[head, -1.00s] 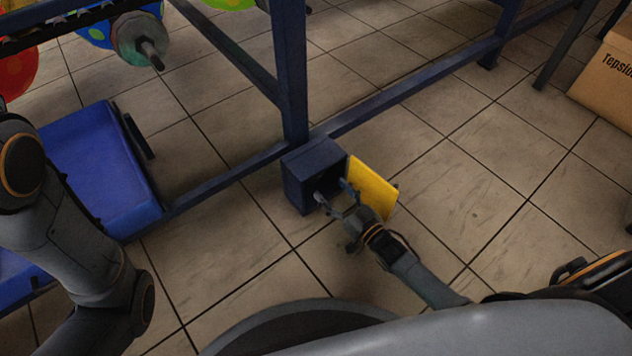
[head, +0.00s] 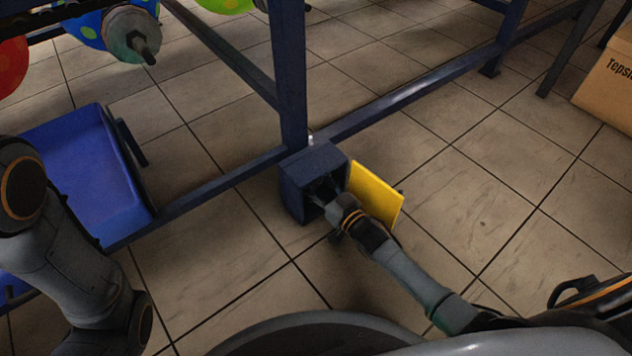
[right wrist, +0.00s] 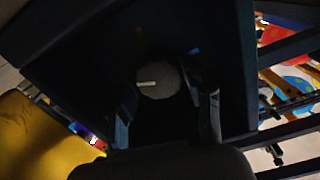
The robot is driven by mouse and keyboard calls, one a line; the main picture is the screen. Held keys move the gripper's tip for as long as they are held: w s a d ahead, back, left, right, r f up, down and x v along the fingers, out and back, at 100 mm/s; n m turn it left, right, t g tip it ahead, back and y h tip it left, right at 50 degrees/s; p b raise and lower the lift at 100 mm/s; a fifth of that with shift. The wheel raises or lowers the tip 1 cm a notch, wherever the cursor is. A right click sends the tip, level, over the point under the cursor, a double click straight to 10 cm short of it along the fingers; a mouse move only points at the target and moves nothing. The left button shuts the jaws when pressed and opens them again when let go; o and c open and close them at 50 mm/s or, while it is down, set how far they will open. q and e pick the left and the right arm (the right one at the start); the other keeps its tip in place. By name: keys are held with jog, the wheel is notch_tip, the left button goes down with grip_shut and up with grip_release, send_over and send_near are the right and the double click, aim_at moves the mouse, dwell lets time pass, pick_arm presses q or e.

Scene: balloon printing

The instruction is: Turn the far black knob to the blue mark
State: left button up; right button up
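A dark round knob (right wrist: 165,76) shows inside the blue box (head: 303,186) in the right wrist view. Its pale pointer line (right wrist: 147,84) points left. A small blue mark (right wrist: 193,51) lies to the upper right of the knob, and a faint yellowish mark lies above it. My right gripper (right wrist: 167,100) is open, with one finger on each side of the knob. The box is too dark to tell if the fingers touch the knob. In the head view its fingers (head: 322,188) reach into the box's opening. My left gripper is out of view; only its arm shows.
The box's yellow door (head: 376,194) stands open right beside my right wrist. The blue frame post (head: 291,75) rises behind the box. A blue tray (head: 85,165) is at left, balloons (head: 90,22) hang upper left, and a cardboard box (head: 608,80) stands at upper right.

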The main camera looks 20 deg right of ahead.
jog(key=c, duration=0.5)
jog(key=shift+c, duration=0.2)
